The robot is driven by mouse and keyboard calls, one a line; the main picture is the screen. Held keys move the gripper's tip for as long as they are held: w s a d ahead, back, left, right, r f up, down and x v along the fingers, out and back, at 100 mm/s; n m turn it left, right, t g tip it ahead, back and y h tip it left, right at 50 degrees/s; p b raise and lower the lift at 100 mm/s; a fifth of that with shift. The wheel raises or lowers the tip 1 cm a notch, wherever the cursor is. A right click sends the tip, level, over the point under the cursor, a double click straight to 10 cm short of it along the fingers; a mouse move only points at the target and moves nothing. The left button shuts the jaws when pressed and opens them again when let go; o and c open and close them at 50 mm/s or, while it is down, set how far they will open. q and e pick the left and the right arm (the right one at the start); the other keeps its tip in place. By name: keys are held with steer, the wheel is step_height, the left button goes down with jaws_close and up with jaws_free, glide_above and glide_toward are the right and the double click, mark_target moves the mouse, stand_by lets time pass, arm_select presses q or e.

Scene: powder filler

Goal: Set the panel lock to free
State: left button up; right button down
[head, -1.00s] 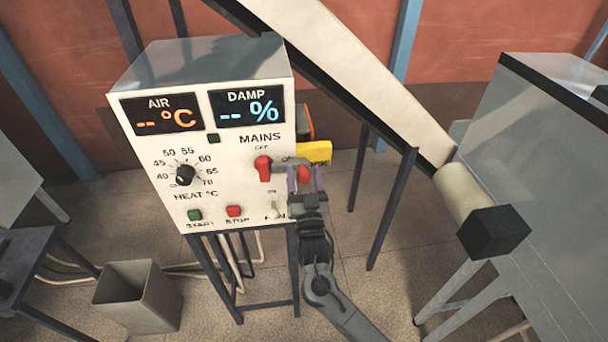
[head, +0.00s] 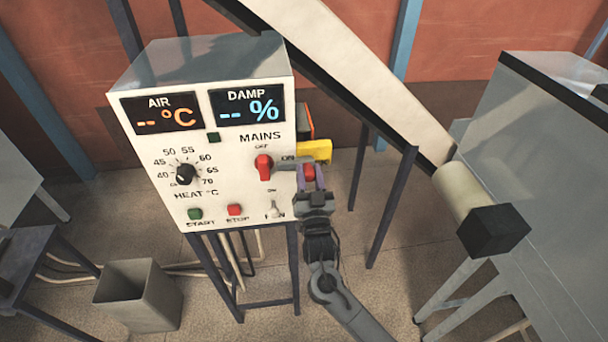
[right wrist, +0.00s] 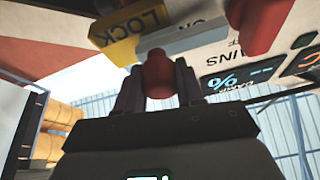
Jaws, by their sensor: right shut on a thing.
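The panel lock is a grey bar (head: 285,168) with a red knob (head: 309,171) at its right end, on the front of the white control box beside a yellow block (head: 316,151). The bar's left end lies close to the red mains switch (head: 264,168); I cannot tell if they touch. My right gripper (head: 310,184) is shut on the red knob, one finger on each side. In the right wrist view the knob (right wrist: 157,75) sits between the fingers, under the grey bar (right wrist: 184,40) and the yellow block marked LOCK (right wrist: 130,33). My left gripper is out of view.
The control box (head: 205,62) has a heat dial (head: 186,174), a green start button (head: 195,214), a red stop button (head: 234,210) and a small toggle (head: 274,208). A sloping white chute (head: 340,60) passes behind it. A grey bin (head: 138,297) stands on the floor.

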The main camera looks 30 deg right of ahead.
steer(key=shift+s+d, duration=0.15)
steer(key=shift+d, duration=0.35)
steer(key=shift+s+d, duration=0.15)
steer(key=shift+d, duration=0.35)
steer(key=c, duration=1.1)
jaws_free()
steer(key=o, duration=0.4)
steer(key=shift+d, duration=0.1)
steer(key=b+v, duration=0.3)
steer(key=v, duration=0.8)
